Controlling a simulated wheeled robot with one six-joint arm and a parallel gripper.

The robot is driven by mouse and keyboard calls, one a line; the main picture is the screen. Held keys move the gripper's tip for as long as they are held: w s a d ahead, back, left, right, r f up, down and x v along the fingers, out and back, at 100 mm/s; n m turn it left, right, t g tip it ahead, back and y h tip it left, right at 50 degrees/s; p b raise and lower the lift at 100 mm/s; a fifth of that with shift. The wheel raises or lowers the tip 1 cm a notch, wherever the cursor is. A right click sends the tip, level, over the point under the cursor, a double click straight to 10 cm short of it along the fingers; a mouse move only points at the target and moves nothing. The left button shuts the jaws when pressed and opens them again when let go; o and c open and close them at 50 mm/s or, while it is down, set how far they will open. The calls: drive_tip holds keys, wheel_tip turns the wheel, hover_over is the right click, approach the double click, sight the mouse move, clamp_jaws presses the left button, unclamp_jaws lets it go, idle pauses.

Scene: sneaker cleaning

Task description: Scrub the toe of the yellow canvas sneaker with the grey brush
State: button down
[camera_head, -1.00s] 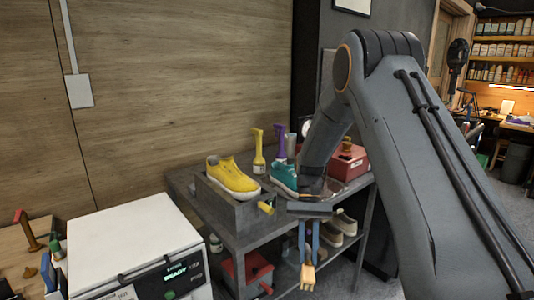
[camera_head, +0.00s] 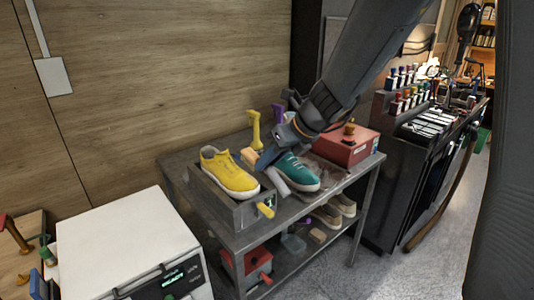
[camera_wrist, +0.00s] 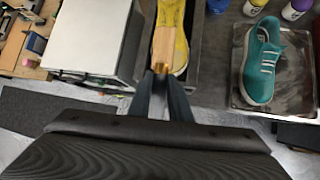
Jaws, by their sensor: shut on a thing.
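The yellow canvas sneaker (camera_head: 228,177) sits on a grey box-like stand (camera_head: 236,212), toe toward the lower right of the head view. In the wrist view the sneaker (camera_wrist: 181,62) lies under and beside the held piece. My gripper (camera_head: 264,164) is shut on a tan, wooden-looking brush piece (camera_head: 249,157). The brush also shows in the wrist view (camera_wrist: 163,42), between my fingertips (camera_wrist: 161,75). Only its tan part shows; no grey bristles are visible. It is over the sneaker in that view, but I cannot tell whether they touch.
A teal sneaker (camera_head: 299,172) on a metal tray (camera_wrist: 291,93) is close to the right. A red box (camera_head: 346,146) and a yellow bottle (camera_head: 254,128) stand behind on the table. A yellow piece (camera_head: 265,210) sticks out at the stand's front. A white machine (camera_head: 128,245) is at left.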

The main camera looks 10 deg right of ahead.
drive_tip(key=shift+w+a+f+b, duration=0.15)
drive_tip(key=shift+w+f+b, duration=0.05)
drive_tip(key=shift+f+b, duration=0.85)
drive_tip(key=shift+w+a+f+b, duration=0.1)
drive_tip(key=shift+w+f+b, duration=0.1)
drive_tip(key=shift+f+b, duration=0.8)
drive_tip(key=shift+w+a+f+b, duration=0.2)
drive_tip(key=shift+f+b, duration=0.65)
drive_tip(key=shift+b, duration=0.35)
drive_tip(key=shift+w+f+b, duration=0.15)
drive_tip(key=shift+f+b, duration=0.4)
drive_tip(key=shift+f, duration=0.2)
drive_tip(key=w+d+p, duration=0.1)
drive_tip(key=w+d, duration=0.1)
drive_tip(key=d, duration=0.1)
drive_tip(key=shift+w+p, duration=0.25)
drive_tip(key=shift+p, duration=0.05)
drive_tip(key=shift+s+a, duration=0.1)
drive_tip(key=s+a, duration=0.2)
drive_tip(key=a, duration=0.1)
drive_tip(key=shift+s+f, duration=0.15)
drive_tip(key=shift+f, duration=0.05)
drive_tip(key=shift+r, duration=0.15)
